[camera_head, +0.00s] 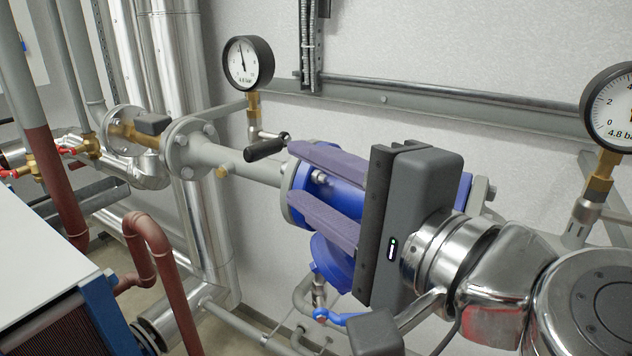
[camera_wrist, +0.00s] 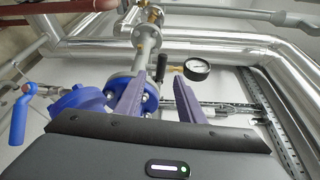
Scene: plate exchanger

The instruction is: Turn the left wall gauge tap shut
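The left wall gauge (camera_head: 248,63) is a round white dial with a black rim on a brass stem, left of centre in the head view. Below it, its tap has a black handle (camera_head: 266,149) that points sideways, down to the left. My gripper (camera_head: 290,172) has two purple fingers spread apart with nothing between them. In the head view the fingertips are right of and slightly below the handle, apart from it. In the wrist view the gauge (camera_wrist: 197,68) is right of centre, and the dark handle (camera_wrist: 162,68) shows between the fingertips, beyond them.
A blue flanged body (camera_head: 335,262) on a grey pipe lies behind and below my fingers. A second gauge (camera_head: 612,108) is at the right edge. A grey wall rail (camera_head: 430,108) runs behind. A blue lever (camera_wrist: 19,120) shows at left in the wrist view.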

